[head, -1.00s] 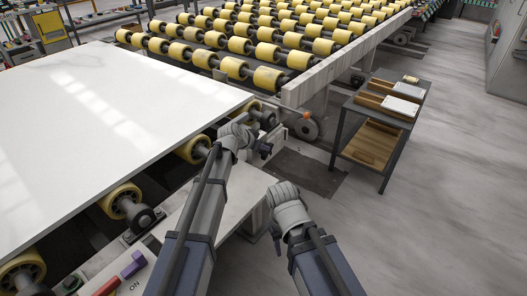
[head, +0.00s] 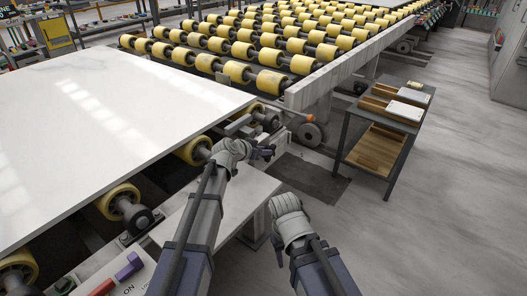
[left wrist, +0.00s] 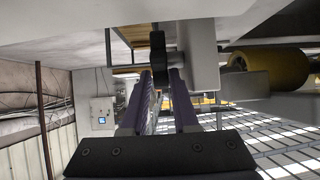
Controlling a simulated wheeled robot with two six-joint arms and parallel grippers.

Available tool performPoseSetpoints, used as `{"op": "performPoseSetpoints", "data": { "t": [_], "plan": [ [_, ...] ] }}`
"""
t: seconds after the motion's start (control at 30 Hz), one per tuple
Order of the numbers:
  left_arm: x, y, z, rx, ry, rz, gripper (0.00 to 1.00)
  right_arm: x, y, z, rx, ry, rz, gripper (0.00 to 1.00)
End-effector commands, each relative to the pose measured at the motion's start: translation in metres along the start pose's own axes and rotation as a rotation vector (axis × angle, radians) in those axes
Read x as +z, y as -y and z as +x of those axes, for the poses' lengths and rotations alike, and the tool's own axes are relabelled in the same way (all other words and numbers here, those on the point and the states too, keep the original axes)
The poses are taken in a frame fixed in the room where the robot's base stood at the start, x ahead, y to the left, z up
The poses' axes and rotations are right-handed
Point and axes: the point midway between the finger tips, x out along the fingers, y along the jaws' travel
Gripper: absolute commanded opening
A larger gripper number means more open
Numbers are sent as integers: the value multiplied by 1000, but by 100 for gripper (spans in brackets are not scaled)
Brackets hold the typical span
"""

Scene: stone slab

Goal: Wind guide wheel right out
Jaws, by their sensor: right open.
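A grey wheel (head: 309,136) stands low at the near corner of the roller table, below a rod with an orange knob (head: 311,118). I cannot tell for sure whether it is the guide wheel. My left gripper (head: 268,153) is beside the slab bed's end, left of and nearer than that wheel. In the left wrist view its two purple fingers (left wrist: 164,100) are apart, with a dark upright bar (left wrist: 158,55) between or just beyond their tips; contact cannot be told. My right gripper (head: 279,255) is open and empty, hanging low over the floor.
A white slab (head: 100,110) lies on yellow rollers at left. A roller table (head: 330,75) stretches behind. A side table (head: 345,160) with wooden trays stands at right. A panel with red and purple buttons (head: 128,266) is at lower left.

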Motion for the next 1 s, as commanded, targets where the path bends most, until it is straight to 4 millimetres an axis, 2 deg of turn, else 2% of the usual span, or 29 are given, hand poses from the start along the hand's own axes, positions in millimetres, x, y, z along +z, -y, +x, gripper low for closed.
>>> {"op": "performPoseSetpoints", "data": {
  "t": [0.07, 0.33, 0.47, 0.83, 1.0],
  "plan": [
    [0, 0, 0, 0, 0, 0, 38, 0, 0, 0, 0, 0, 0, 50],
    [-1, 0, -1, -1, -1, -1, 38, 0, 0, -1, 0, 0, 0, 50],
    [-1, 0, -8, -2, -1, -1, 38, 0, 0, -5, 0, 0, 0, 50],
    [-3, -1, -64, -2, -1, -2, 38, 2, -3, -36, 0, 0, 0, 50],
    [-1, -1, -79, -1, 0, -1, 38, 2, -4, -42, 0, 0, 0, 50]
  ]
}}
